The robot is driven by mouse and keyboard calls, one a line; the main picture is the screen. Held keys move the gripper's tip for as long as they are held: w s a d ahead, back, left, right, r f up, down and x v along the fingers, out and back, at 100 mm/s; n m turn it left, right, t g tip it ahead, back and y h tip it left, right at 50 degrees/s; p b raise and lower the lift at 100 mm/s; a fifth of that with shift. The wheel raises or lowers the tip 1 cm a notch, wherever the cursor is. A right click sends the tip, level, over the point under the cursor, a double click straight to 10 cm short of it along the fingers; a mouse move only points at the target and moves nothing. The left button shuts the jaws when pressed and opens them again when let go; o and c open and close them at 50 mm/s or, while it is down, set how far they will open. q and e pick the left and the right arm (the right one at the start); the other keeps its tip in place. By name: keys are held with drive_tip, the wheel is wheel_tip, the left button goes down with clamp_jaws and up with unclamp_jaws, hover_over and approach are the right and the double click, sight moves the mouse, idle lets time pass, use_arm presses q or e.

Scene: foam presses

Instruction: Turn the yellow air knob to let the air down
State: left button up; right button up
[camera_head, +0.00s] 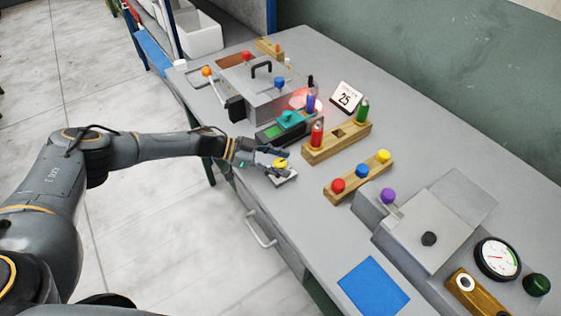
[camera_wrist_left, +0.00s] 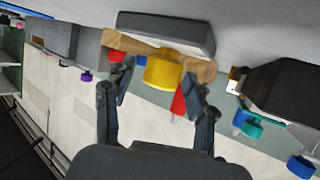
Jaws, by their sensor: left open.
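The yellow knob (camera_head: 281,163) is on a small grey base (camera_head: 291,179) near the table's front edge. My left gripper (camera_head: 286,166) is open, with its fingers reaching over the base and around the knob's place. In the left wrist view the yellow knob (camera_wrist_left: 163,72) shows between the two spread fingers, at fingertip level or just beyond. I see gaps on both sides and cannot tell of any contact. The grey base (camera_wrist_left: 165,32) shows behind it there. My right gripper is not in view.
A wooden rack (camera_head: 347,189) with red, blue and yellow knobs stands right of the gripper. A longer rack (camera_head: 322,153) with red and green bottles is behind. A grey press (camera_head: 262,98) stands farther back. A blue mat (camera_head: 374,286) lies near the front edge.

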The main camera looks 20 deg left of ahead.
use_arm(q)
drive_tip(key=v, duration=1.2)
